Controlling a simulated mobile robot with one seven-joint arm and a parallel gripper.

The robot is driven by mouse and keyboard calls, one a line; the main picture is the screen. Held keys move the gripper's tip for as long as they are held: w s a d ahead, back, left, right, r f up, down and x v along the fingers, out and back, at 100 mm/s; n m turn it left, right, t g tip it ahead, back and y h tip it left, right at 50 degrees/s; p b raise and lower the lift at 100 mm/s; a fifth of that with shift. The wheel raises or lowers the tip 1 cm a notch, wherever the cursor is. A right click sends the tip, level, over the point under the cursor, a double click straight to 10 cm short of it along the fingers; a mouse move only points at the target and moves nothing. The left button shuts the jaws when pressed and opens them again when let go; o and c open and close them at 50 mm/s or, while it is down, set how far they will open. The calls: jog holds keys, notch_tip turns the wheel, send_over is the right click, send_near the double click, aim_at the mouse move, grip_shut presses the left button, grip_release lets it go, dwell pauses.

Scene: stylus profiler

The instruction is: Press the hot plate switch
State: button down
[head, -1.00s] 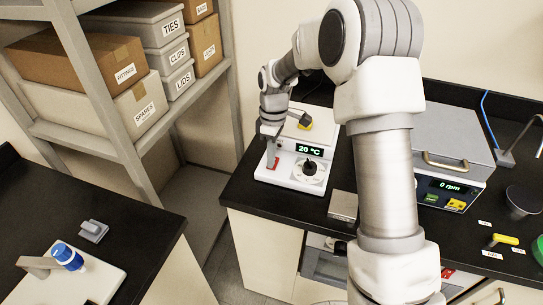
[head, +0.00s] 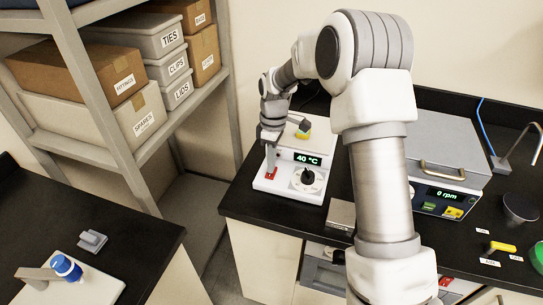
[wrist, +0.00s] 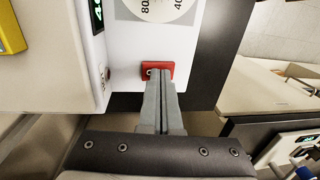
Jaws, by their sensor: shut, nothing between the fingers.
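The hot plate (head: 317,181) is a white unit on the black bench, with a lit display (head: 307,160) reading 40 °C and a round dial (head: 308,178) on its front. Its red switch (head: 272,174) is at the front left corner, and it also shows in the wrist view (wrist: 146,68). My gripper (head: 270,167) is shut and empty, pointing down at the switch. In the wrist view the closed fingertips (wrist: 165,72) overlap the red switch and hide part of it. They look to be at or very near it; I cannot tell whether they touch.
A grey box with a 0 rpm display (head: 447,194) stands to the right. A shelf with labelled boxes (head: 139,124) is at the left. A flat metal block (head: 341,214) lies in front.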

notch_tip(320, 180, up, 17)
jog(key=w+p, duration=0.1)
jog(key=w, duration=0.1)
jog(key=shift+d, duration=0.4)
jog(key=shift+s+r, duration=0.1)
jog(key=shift+r, duration=0.1)
jog(key=s+d+r+m+t, duration=0.2)
jog(key=s+d+r+m, duration=0.1)
jog(key=s+r, duration=0.3)
jog(key=s+d+r+m+t, duration=0.1)
jog(key=s+d+r+m, duration=0.2)
jog(key=s, duration=0.6)
jog(key=s+d+f+m+t, duration=0.1)
jog(key=s+m+t, duration=0.1)
jog(key=s, duration=0.5)
jog(key=s+d+f+m+t, duration=0.1)
jog(key=s+f+m, duration=0.1)
jog(key=s+m, duration=0.3)
jog(key=shift+s+d+f+m+t+h, duration=0.2)
jog(key=shift+s+d+m+t+h, duration=0.15)
jog(key=shift+s, duration=1.25)
dwell(2.2)
